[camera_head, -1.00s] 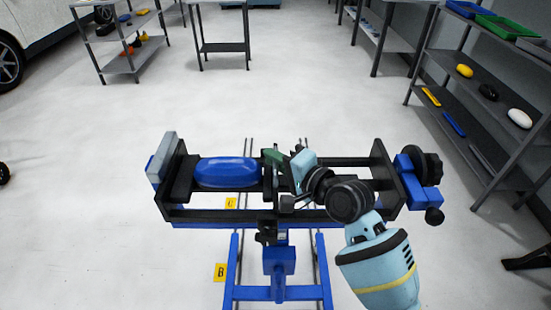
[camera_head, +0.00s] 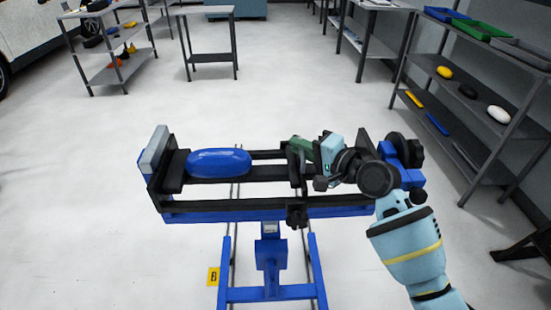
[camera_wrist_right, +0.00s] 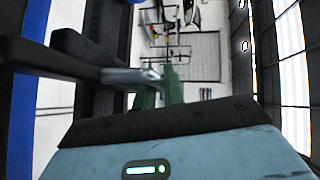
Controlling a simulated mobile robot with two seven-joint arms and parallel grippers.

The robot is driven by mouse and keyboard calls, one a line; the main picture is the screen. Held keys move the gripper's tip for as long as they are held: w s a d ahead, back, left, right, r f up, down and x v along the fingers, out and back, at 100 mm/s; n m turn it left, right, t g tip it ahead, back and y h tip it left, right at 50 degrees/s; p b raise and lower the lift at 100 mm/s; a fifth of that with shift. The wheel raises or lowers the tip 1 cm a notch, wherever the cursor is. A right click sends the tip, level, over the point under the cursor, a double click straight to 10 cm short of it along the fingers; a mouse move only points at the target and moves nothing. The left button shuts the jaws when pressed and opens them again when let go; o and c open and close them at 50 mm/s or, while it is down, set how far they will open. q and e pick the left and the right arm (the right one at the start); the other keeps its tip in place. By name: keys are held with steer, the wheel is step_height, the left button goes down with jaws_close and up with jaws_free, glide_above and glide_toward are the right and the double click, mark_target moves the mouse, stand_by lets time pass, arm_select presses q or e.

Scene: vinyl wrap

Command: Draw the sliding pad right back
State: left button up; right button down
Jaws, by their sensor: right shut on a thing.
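A clamp stand with a black frame (camera_head: 330,200) holds a blue rounded part (camera_head: 219,163) at its left side. The dark sliding pad (camera_head: 293,168) sits on the frame's rails to the right of the blue part, with a clear gap between them. My right gripper (camera_head: 297,147) has green fingers and is at the pad's top. In the right wrist view the green fingers (camera_wrist_right: 160,88) are shut on a grey bar-shaped handle (camera_wrist_right: 128,75); the fingers partly hide it. My right arm covers part of the frame's right end. My left gripper is not in view.
A blue end block with a black knob (camera_head: 402,150) is at the frame's right end, close to my right wrist. A grey end plate (camera_head: 157,146) stands at the left. Shelves (camera_head: 465,100) with trays stand at the right. The floor around is clear.

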steer(key=d, duration=0.6)
steer(key=shift+f, duration=0.1)
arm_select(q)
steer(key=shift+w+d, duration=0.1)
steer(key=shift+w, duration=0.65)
arm_select(e)
steer(key=shift+d, duration=0.1)
steer(key=c, duration=1.8)
jaws_free()
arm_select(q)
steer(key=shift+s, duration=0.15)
arm_select(e)
steer(key=shift+o, duration=0.2)
